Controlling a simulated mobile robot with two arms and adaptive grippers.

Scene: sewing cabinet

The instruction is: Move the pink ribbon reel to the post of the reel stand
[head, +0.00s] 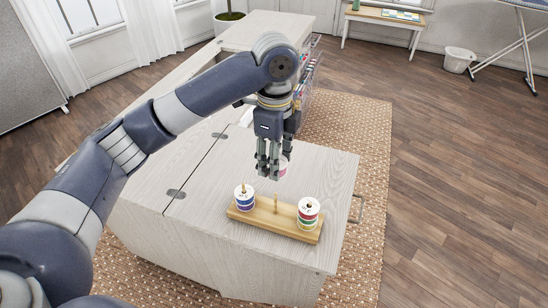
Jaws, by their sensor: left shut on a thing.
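My left gripper (268,172) points down above the cabinet top, behind the reel stand. It is shut on the pink ribbon reel (283,168), which is mostly hidden behind the fingers. The wooden reel stand (266,219) lies on the cabinet top below. Its bare middle post (276,204) stands upright, slightly in front of the held reel in the picture. A blue and purple reel (244,199) sits on the left post. A reel with red and green bands (308,213) sits at the stand's right end. My right gripper is out of view.
The pale wood cabinet (210,225) has free top surface around the stand. Its hinged leaf shows hinges at the left, and a handle (357,208) is on the right side. A rack of colourful items (308,65) stands behind my arm.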

